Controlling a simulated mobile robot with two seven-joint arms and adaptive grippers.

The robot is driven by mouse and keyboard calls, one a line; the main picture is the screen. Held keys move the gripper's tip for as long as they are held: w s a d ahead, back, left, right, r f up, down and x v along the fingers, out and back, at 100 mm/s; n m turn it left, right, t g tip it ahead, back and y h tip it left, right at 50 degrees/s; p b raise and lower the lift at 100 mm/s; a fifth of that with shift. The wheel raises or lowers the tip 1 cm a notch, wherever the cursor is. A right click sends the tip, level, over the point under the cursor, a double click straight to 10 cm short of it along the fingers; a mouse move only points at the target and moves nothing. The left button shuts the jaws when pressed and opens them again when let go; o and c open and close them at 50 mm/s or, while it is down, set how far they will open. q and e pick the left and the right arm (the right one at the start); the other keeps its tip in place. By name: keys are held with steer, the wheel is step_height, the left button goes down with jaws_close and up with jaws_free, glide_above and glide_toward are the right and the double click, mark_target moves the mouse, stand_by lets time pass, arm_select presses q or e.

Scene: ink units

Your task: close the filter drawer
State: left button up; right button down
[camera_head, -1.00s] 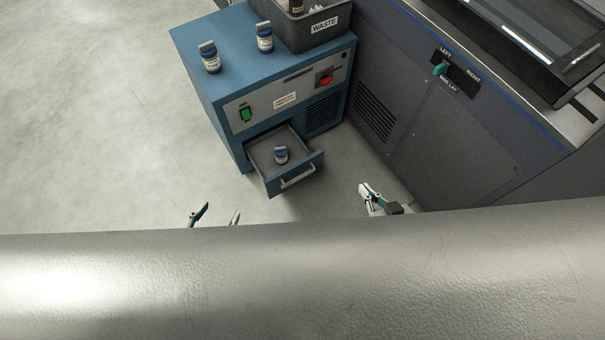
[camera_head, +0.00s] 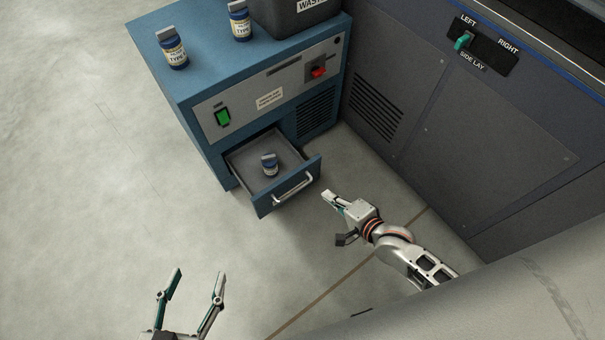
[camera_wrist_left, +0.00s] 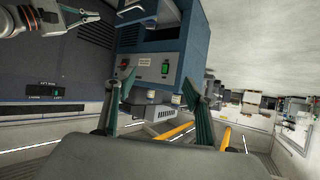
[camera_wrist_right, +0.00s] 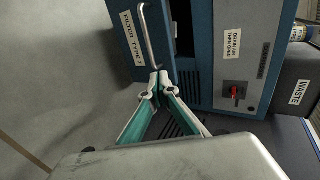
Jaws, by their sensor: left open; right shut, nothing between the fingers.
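The filter drawer (camera_head: 290,193) stands pulled out of the low front of the blue cabinet (camera_head: 190,85), with a small blue-and-white jar (camera_head: 269,164) inside. Its silver handle shows in the head view and in the right wrist view (camera_wrist_right: 149,38), beside a "FILTER TYPE" label. My right gripper (camera_head: 327,195) is shut and empty, just right of the drawer front. In the right wrist view its fingertips (camera_wrist_right: 158,80) appear close to the handle's end; I cannot tell whether they touch. My left gripper (camera_head: 198,272) is open and empty, well in front of the drawer at lower left.
Two jars (camera_head: 172,47) (camera_head: 239,20) and a dark waste bin (camera_head: 290,22) stand on the cabinet top. A large dark machine (camera_head: 450,120) with a side lay switch (camera_head: 463,41) is close on the right. The floor at left is clear.

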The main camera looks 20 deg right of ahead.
steer(key=b, duration=0.4)
glide_toward(301, 173)
step_height(301, 173, down, 4)
steer(key=w, duration=0.1)
steer(key=w+a, duration=0.1)
steer(key=w+r, duration=0.1)
steer(key=w, duration=0.1)
steer(key=shift+a, duration=0.35)
steer(key=shift+w+a, duration=0.15)
steer(key=shift+w, duration=0.25)
arm_select(q)
steer(key=d+n, duration=0.2)
steer(key=d, duration=0.1)
steer(key=d+r+n+h, duration=0.1)
steer(key=shift+d+t, duration=0.4)
arm_select(e)
steer(key=shift+w+r, duration=0.1)
steer(key=shift+r, duration=0.05)
arm_select(q)
steer(key=shift+s+f, duration=0.1)
steer(key=shift+f, duration=0.05)
